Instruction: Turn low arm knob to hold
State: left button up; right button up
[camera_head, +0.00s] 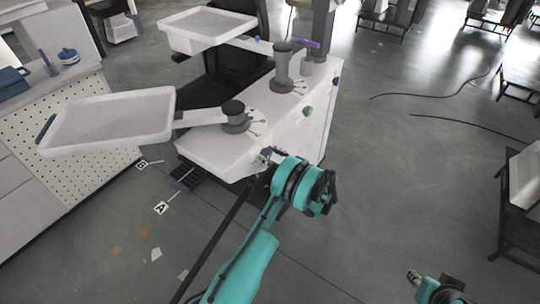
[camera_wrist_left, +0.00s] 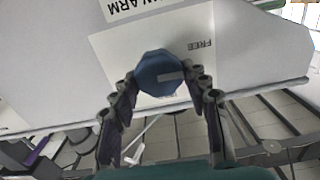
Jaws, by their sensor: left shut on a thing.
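A blue faceted knob (camera_wrist_left: 158,73) sits on a white panel with a pale label plate (camera_wrist_left: 112,48) behind it in the left wrist view. A grey pointer mark on the knob points to the right. The word FREE, upside down, shows just above and right of the knob. A sign (camera_wrist_left: 131,6) above ends in ARM. My left gripper (camera_wrist_left: 160,84) has its two fingers on either side of the knob, shut on it. In the head view, this gripper (camera_head: 267,156) is at the front face of the white column cabinet (camera_head: 232,141). My right gripper (camera_head: 413,276) is small at the lower right.
A low white tray (camera_head: 110,118) on a swing arm extends left from the cabinet, and a higher tray (camera_head: 207,27) stands behind. A green knob (camera_head: 307,111) is on the cabinet's right side. Floor markers A (camera_head: 161,208) and B (camera_head: 142,164) lie at left.

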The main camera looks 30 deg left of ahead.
pick_arm(q)
jog(key=m, duration=0.4)
jog(key=shift+w, duration=0.15)
jog(key=m, duration=0.4)
jog(key=shift+f+m, duration=0.1)
jog(key=shift+m, duration=0.3)
jog(key=m, duration=0.4)
jog(key=shift+w+m, duration=0.1)
jog(key=shift+m, duration=0.2)
jog(key=m, duration=0.4)
jog(key=shift+f, duration=0.15)
jog(key=o, duration=1.1)
